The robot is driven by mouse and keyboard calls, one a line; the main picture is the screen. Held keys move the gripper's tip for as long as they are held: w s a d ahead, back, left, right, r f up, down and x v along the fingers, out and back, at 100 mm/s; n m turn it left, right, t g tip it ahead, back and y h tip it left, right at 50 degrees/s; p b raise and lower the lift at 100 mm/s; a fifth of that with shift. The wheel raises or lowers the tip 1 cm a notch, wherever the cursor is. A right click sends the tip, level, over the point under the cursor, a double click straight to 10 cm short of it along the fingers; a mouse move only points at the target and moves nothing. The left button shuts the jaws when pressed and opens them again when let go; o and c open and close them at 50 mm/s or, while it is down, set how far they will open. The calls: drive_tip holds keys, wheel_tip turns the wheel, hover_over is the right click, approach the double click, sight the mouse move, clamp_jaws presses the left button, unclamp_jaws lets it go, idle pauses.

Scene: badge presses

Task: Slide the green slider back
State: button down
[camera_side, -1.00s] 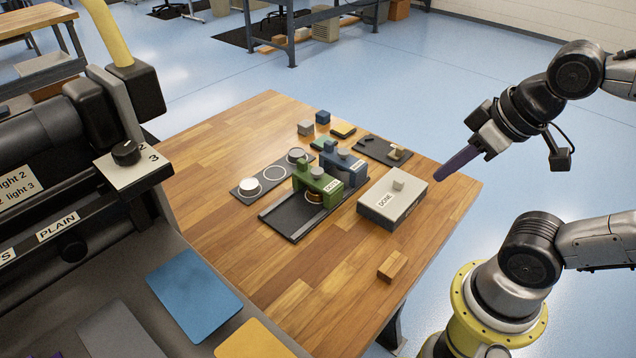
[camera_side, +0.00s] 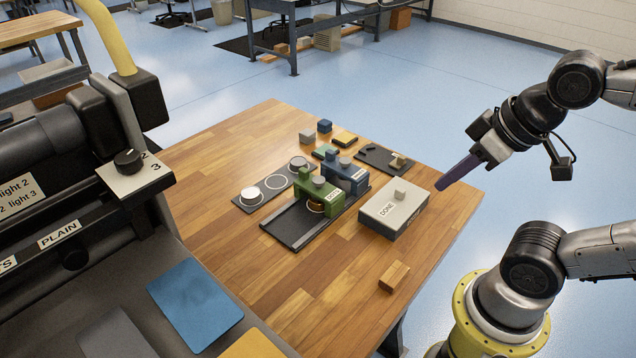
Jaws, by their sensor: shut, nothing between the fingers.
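The green press (camera_side: 334,198), probably the part called the green slider, stands on a dark base plate (camera_side: 290,228) near the middle of the table. It has a grey round knob on top and an orange-brown round piece under it. A blue press (camera_side: 346,174) stands close behind it. My gripper (camera_side: 440,186) has long purple fingers, which are shut and empty. It hangs at the right, above the table's right edge, well apart from the green press. I cannot tell where along the base plate the slider's travel ends.
A grey box marked DONE (camera_side: 379,213) stands between the presses and my gripper. A dark strip with white rings (camera_side: 262,184) lies left of the presses. Small blocks (camera_side: 307,136) and a dark tray (camera_side: 372,155) lie behind.

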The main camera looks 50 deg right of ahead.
drive_tip(key=c, duration=1.3)
unclamp_jaws()
drive_tip(key=shift+s+f, duration=0.1)
drive_tip(key=o, duration=0.5)
drive_tip(key=r, duration=0.3)
drive_tip(key=shift+w, duration=0.3)
drive_tip(key=w+r+g, duration=0.1)
drive_tip(key=w+r, duration=0.3)
drive_tip(key=w, duration=0.3)
drive_tip(key=w+r+g, duration=0.2)
drive_tip(key=w+r, duration=0.3)
drive_tip(key=w, duration=0.2)
drive_tip(key=g, duration=0.3)
hover_over(304, 169)
wheel_tip(304, 169, down, 10)
drive_tip(key=r, duration=0.1)
wheel_tip(304, 169, down, 14)
drive_tip(key=shift+f, duration=0.1)
